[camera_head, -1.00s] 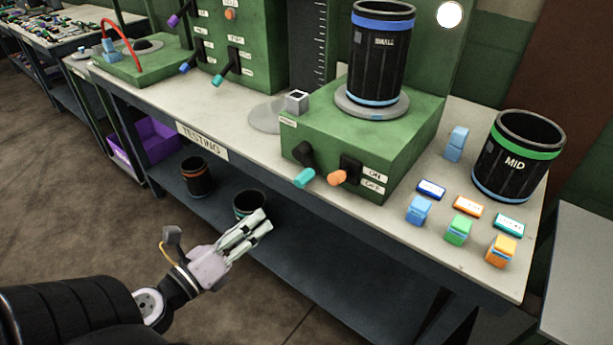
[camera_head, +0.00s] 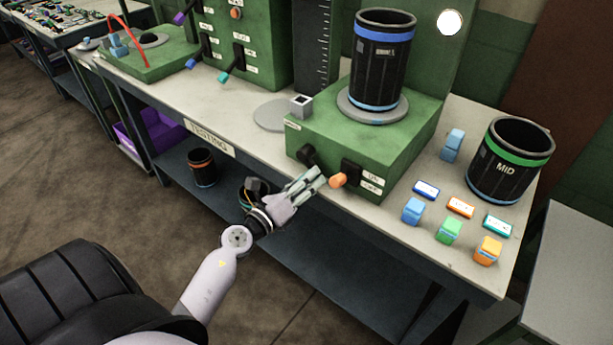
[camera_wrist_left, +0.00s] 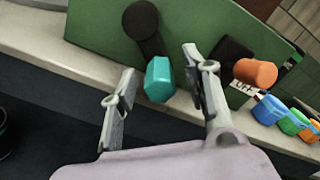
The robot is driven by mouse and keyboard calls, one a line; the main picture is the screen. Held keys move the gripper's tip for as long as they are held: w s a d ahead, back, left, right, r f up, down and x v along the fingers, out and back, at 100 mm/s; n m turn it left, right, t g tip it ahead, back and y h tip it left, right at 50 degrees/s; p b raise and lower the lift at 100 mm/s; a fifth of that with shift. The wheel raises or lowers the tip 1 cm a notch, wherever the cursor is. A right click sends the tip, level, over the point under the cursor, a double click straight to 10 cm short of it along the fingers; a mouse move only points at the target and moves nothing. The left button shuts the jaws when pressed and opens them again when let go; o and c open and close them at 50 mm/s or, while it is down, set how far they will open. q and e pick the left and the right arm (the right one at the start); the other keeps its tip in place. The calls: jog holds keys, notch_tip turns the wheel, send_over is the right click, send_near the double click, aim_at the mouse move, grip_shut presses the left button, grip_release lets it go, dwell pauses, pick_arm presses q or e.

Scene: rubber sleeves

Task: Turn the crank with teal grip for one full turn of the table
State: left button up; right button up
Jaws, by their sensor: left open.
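The crank's teal grip (camera_wrist_left: 159,80) shows in the left wrist view, on a black crank arm (camera_wrist_left: 147,28) fixed to the front of the green machine (camera_head: 345,130). My left gripper (camera_head: 318,177) is open in front of the machine; its fingers (camera_wrist_left: 158,95) stand on either side of the teal grip, with no clear contact. In the head view the gripper hides the teal grip; the black hub (camera_head: 308,155) shows above it. A round grey turntable (camera_head: 372,108) on the machine carries a black sleeve with blue bands (camera_head: 383,65). My right gripper is not in view.
An orange-gripped switch (camera_head: 339,180) sits just right of my gripper; it also shows in the left wrist view (camera_wrist_left: 256,72). Several small coloured blocks and a MID sleeve (camera_head: 508,165) stand on the bench's right. The lower shelf holds black sleeves (camera_head: 202,168).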

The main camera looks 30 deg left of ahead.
pick_arm(q)
jog(key=shift+w, duration=0.3)
jog(key=shift+c, duration=0.4)
grip_shut()
